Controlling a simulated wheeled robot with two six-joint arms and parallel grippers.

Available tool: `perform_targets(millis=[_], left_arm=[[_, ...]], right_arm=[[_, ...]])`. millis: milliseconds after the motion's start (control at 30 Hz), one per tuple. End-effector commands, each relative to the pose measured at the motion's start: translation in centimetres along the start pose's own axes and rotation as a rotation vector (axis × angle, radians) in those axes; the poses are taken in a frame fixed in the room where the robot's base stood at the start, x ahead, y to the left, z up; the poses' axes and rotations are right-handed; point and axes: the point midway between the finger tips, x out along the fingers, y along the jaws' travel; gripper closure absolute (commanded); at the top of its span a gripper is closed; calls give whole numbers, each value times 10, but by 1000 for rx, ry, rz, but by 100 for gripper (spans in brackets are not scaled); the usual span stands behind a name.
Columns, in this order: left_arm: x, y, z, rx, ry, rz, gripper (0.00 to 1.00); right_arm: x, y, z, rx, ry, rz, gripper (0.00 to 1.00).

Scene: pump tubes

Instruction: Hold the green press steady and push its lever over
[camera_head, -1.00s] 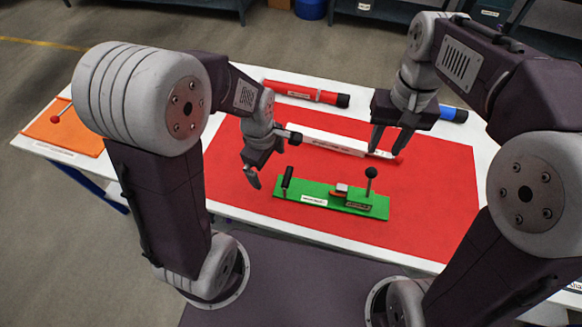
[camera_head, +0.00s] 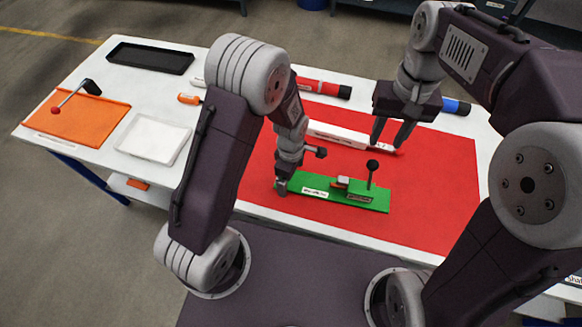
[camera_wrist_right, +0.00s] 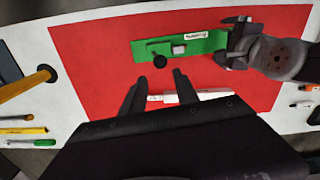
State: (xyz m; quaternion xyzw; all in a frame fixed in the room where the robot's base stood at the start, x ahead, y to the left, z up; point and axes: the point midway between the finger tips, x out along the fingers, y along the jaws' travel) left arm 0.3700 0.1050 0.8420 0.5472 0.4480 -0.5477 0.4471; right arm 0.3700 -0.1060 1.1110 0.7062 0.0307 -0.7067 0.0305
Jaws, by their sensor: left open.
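The green press (camera_head: 322,191) lies flat on the red mat (camera_head: 430,205). Its lever (camera_head: 372,170), a thin stem with a black ball knob, stands upright near the right end. The press (camera_wrist_right: 150,50) and black knob (camera_wrist_right: 160,62) also show in the right wrist view. My left gripper (camera_head: 281,187) is open at the left end of the press, with its fingers about the black handle there, which it mostly hides. It also shows in the right wrist view (camera_wrist_right: 228,48). My right gripper (camera_head: 390,138) is open and empty behind the lever, fingers apart (camera_wrist_right: 159,76).
A long white box (camera_head: 335,136) lies behind the press, near and below my right fingers. A red tube (camera_head: 318,89) and a blue-ended tube (camera_head: 455,107) lie further back. An orange board (camera_head: 75,122), white tray (camera_head: 150,140) and black tray (camera_head: 150,58) are at the left.

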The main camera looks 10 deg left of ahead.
Motion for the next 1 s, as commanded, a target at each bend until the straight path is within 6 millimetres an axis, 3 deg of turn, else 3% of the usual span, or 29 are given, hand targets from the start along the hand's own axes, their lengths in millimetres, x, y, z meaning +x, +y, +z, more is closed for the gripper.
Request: perform_targets(millis=[300,367,633,767,900,1000], left_arm=[[6,0,0,0,0,1,0],[6,0,0,0,0,1,14],[5,0,0,0,0,1,89],[5,0,0,0,0,1,91],[5,0,0,-1,0,2,91],[5,0,0,-1,0,2,91]], right_arm=[[0,0,0,0,0,0,64],[0,0,0,0,0,0,64],[0,0,0,0,0,0,64],[0,0,0,0,0,0,97],[0,0,0,-20,0,0,100],[-1,1,3,-160,-13,2,100]])
